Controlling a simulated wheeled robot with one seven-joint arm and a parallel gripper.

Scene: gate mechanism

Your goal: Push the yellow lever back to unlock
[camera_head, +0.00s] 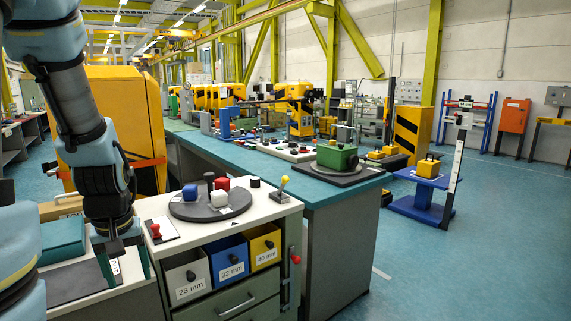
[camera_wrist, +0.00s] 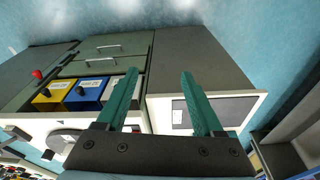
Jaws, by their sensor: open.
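A dark round turntable (camera_head: 210,205) with several knobs stands between my gripper and the lever. A red-knobbed control (camera_head: 155,230) sits nearer my gripper. Grey, blue and yellow bins (camera_head: 225,259) are below. A red handle (camera_head: 295,259) sticks out at the cabinet's right side.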

